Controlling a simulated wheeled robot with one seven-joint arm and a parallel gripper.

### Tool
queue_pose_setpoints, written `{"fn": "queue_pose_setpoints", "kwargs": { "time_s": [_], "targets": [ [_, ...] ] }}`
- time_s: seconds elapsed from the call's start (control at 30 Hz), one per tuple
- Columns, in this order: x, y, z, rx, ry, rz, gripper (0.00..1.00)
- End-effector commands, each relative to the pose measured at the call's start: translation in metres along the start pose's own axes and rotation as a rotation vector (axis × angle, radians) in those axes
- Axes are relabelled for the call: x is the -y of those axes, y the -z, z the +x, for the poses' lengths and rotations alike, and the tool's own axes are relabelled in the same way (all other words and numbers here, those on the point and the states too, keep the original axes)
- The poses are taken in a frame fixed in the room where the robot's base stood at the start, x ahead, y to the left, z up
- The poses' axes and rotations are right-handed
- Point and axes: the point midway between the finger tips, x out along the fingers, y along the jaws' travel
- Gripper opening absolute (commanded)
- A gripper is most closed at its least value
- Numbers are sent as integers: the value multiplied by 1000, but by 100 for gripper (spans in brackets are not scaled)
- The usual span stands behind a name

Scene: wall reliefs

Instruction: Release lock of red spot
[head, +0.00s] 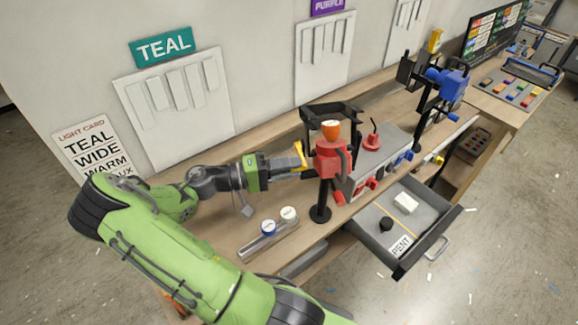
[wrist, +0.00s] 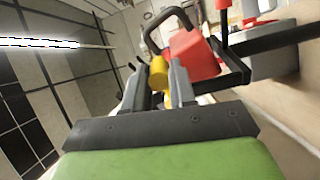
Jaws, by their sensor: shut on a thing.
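The red spot (head: 333,160) stands on a black post with a round base on the bench, an orange piece on its top and a black handle at its side. In the wrist view the red spot (wrist: 190,54) is just beyond my fingers. My gripper (head: 296,160) is at the left side of the red spot. In the wrist view my gripper (wrist: 158,88) has its two grey fingers shut on a yellow lock (wrist: 158,72), which sits beside the red body. The yellow lock also shows in the head view (head: 300,152). Its far end is hidden.
A grey console (head: 381,150) with red and blue handles stands to the right. An open drawer (head: 372,226) juts out in front. A clear tray (head: 262,246) with two capped jars lies front left. A blue spot (head: 444,82) stands farther right. Panels line the wall.

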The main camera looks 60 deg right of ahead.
Motion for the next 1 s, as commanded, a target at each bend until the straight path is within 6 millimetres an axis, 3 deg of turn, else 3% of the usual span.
{"fn": "queue_pose_setpoints", "kwargs": {
  "time_s": [0.23,0.27,0.4,0.8,0.87,1.0],
  "targets": [
    [-3,1,0,-4,-7,7,0],
    [-3,1,0,-4,-7,8,30],
    [-2,1,0,-3,-6,6,51],
    [-1,1,-1,-3,-3,4,51],
    [0,1,-7,-5,-3,4,51],
    [2,2,-37,-10,-3,7,51]
  ]
}}
